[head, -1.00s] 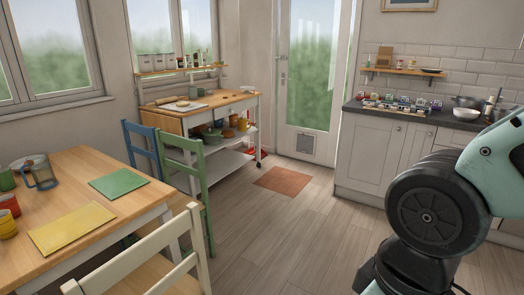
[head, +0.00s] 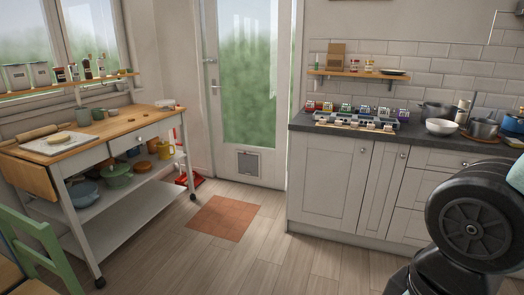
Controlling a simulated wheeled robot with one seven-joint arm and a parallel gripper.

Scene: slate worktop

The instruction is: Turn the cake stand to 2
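I cannot make out a cake stand in the head view. The slate worktop (head: 408,134) runs along the right wall on grey cabinets. A long pale rack (head: 356,122) with several small coloured items stands on its left part; its details are too small to tell. No number 2 can be read. Part of my own arm fills the lower right and hides some of the worktop's right side and cabinets. My gripper is out of view.
A wooden trolley (head: 98,132) with a dough board (head: 62,143) stands at the left. A green chair (head: 38,245) is at the lower left. An orange mat (head: 224,218) lies before the glass door (head: 249,80). Pots and a white bowl (head: 441,127) stand on the worktop. The middle floor is clear.

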